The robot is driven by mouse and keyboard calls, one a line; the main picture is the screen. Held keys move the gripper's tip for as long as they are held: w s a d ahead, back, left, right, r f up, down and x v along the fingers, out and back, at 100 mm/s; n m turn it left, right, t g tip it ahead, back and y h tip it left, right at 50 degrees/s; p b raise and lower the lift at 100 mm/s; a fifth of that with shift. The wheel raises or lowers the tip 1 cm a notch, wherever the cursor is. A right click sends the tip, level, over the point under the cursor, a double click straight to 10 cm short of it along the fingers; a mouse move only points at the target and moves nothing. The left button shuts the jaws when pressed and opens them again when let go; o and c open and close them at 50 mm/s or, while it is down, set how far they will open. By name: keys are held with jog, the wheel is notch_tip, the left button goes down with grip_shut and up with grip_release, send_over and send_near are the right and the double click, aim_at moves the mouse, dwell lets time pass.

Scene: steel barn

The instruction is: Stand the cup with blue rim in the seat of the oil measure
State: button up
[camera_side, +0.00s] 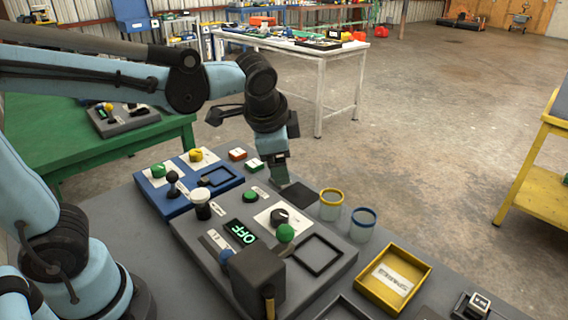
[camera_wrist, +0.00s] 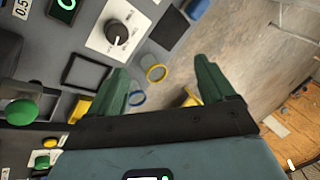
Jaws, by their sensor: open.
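The cup with blue rim (camera_side: 363,226) is clear-sided and stands upright on the grey table, right of the grey panel. In the wrist view its blue rim (camera_wrist: 137,98) shows beside my left finger. My gripper (camera_side: 283,182) is above the table, left of and behind the cup and apart from it. In the wrist view my gripper (camera_wrist: 162,65) has its two green fingers spread, with nothing held. An empty black square frame (camera_side: 317,255) is on the grey panel, also in the wrist view (camera_wrist: 88,68). I cannot tell from any label whether it is the oil measure's seat.
A cup with yellow rim (camera_side: 331,204) stands close behind the blue-rimmed one. A yellow tray (camera_side: 393,279) lies to their right. A dark square pad (camera_side: 297,195) lies near my gripper.

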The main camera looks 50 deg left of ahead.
jog(key=s+a+f+n+t+h, duration=0.2)
jog(key=s+n, duration=0.4)
jog(key=s, duration=0.1)
jog(key=shift+a+f+n, duration=0.25)
jog(key=shift+f+n, duration=0.05)
jog(key=shift+n, duration=0.1)
jog(key=shift+s+f+n+t+h, duration=0.25)
jog(key=shift+s+n+t+h, duration=0.05)
jog(key=shift+s+n, duration=0.2)
jog(key=shift+w, duration=0.1)
jog(key=w+d+r+m+g, duration=0.1)
jog(key=w+d+r+g, duration=0.15)
jog(key=w, duration=0.25)
jog(key=m+g, duration=0.4)
send_over(362, 225)
jog(key=w+a, duration=0.2)
notch_tip(362, 225, down, 4)
jog(key=shift+t+h, duration=0.25)
jog(key=shift+h, duration=0.05)
jog(key=f, duration=0.7)
jog(key=d+f, duration=0.1)
jog(key=f, duration=0.3)
jog(key=shift+w+f, duration=0.25)
jog(key=shift+f, duration=0.05)
